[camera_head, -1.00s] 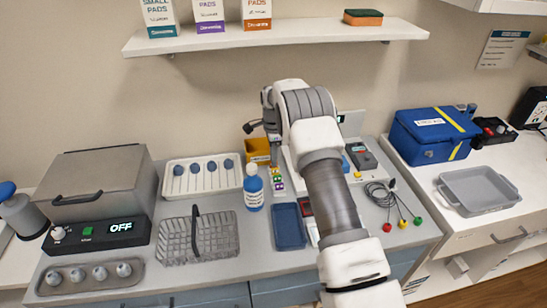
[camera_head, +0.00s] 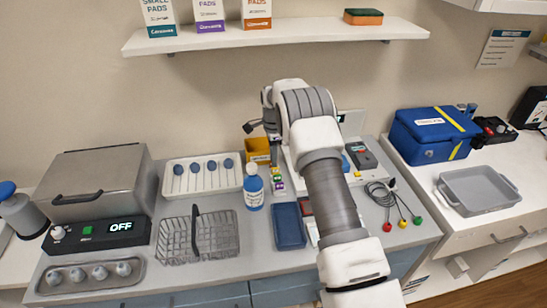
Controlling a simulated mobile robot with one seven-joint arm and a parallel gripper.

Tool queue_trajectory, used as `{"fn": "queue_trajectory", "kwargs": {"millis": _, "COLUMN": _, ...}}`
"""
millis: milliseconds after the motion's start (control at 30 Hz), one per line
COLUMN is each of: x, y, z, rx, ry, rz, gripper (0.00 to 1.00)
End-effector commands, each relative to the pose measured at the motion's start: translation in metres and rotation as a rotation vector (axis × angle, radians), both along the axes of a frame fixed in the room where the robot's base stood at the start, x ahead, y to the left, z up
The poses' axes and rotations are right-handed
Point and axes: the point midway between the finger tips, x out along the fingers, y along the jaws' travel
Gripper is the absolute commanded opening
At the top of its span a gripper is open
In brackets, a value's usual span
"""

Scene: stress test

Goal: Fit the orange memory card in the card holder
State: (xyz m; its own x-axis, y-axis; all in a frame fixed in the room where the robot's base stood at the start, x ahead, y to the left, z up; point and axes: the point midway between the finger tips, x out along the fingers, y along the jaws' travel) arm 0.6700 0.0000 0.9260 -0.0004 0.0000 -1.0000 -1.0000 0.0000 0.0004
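My gripper (camera_head: 275,163) points down over the back middle of the counter, left of my forearm. It is small and partly hidden by my arm, so I cannot tell whether it is open or holds anything. Just below it is a narrow row of small coloured pieces (camera_head: 278,184), with green, purple and yellow showing. I cannot make out an orange memory card for certain. I cannot identify the card holder; a white device (camera_head: 292,170) behind my arm is mostly hidden. An orange-yellow bin (camera_head: 256,151) stands just left of my gripper.
A blue tray (camera_head: 289,226) lies in front. A wire basket (camera_head: 198,237), a white rack (camera_head: 202,176) and a steel sterilizer (camera_head: 100,184) fill the left. Cables (camera_head: 382,194) lie right of my arm. A shelf (camera_head: 290,37) hangs above.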

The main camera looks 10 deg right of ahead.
Motion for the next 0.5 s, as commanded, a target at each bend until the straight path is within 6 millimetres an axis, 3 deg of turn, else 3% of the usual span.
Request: {"fn": "queue_trajectory", "kwargs": {"millis": 500, "x": 0.0, "y": 0.0, "z": 0.021, "rx": 0.0, "ry": -0.001, "rz": 0.0, "gripper": 0.24}}
